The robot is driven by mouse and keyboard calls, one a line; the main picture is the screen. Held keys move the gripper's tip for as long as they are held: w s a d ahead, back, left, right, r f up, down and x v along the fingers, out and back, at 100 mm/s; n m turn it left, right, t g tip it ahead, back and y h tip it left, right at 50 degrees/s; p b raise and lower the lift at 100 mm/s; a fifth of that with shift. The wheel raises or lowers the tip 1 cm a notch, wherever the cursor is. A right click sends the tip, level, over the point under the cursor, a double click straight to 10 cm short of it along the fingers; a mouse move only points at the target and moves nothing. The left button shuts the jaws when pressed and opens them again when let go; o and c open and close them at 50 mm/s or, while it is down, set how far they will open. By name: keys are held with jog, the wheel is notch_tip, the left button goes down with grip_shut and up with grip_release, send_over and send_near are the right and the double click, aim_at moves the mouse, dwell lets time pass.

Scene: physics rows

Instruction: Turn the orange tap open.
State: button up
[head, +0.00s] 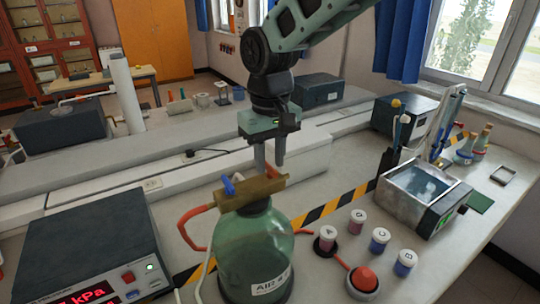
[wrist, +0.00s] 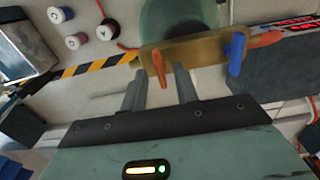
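The orange tap (wrist: 159,68) is a short lever on the brass block (wrist: 198,55) in the wrist view. It points across the block toward my gripper. In the head view the brass block (head: 246,193) sits on top of a green glass jar (head: 250,250) marked AIR. A blue tap (wrist: 235,52) stands on the same block; it also shows in the head view (head: 229,186). My gripper (head: 270,166) is open above the block, pointing down. In the wrist view its fingers (wrist: 160,92) lie either side of the orange tap's end, with gaps. The head view largely hides this tap.
An orange hose (head: 190,226) leaves the block's left end. A box with a red display (head: 95,250) stands left. Several capped vials (head: 357,220) and a red bulb (head: 363,279) are right of the jar. A metal bath (head: 425,190) stands farther right.

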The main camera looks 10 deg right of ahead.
jog(key=shift+f, duration=0.35)
grip_shut()
